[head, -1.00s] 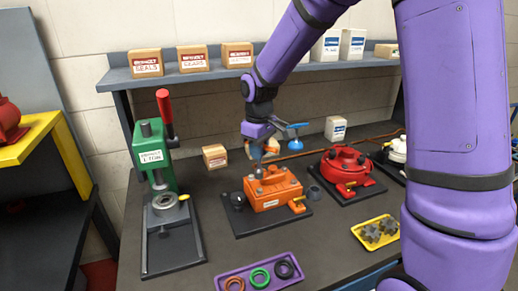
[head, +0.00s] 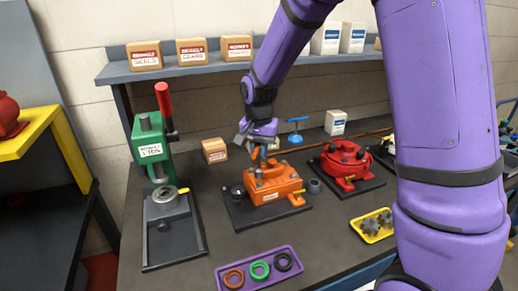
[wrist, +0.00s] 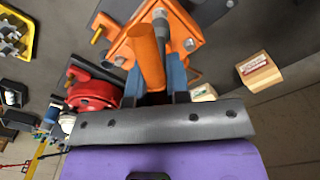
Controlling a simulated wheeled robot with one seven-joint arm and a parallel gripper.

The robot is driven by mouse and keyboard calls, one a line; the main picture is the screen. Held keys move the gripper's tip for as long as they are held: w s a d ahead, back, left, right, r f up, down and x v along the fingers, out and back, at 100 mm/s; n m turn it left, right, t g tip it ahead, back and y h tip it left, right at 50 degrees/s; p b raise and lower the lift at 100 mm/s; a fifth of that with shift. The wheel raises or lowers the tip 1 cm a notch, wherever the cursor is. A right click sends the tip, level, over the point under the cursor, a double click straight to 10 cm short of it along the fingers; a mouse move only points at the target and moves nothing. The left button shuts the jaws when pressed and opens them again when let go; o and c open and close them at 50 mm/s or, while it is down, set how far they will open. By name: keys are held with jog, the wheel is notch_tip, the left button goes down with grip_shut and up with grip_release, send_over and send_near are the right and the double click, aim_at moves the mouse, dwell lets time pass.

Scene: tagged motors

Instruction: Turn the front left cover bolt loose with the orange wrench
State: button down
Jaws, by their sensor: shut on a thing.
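The orange motor (head: 275,187) sits on a dark base plate on the bench, with bolts on its top cover. My gripper (head: 258,158) is just above the left part of this cover, pointing down. In the wrist view my gripper (wrist: 155,92) has its blue fingers shut on the upright orange wrench handle (wrist: 146,58). A grey bolt (wrist: 188,44) stands on the orange cover beside the handle.
A red motor (head: 345,162) stands to the right. A green press (head: 150,140) stands to the left. A purple tray (head: 238,284) with rings is in front, and a yellow tray (head: 366,234) with gears is front right.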

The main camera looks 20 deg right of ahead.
aim_at(259, 168)
jog(key=m, duration=0.5)
jog(key=shift+f, duration=0.25)
jog(key=m, duration=0.5)
jog(key=shift+f+m, duration=0.3)
jog(key=shift+m, duration=0.1)
jog(key=shift+f, duration=0.2)
jog(key=shift+f, duration=1)
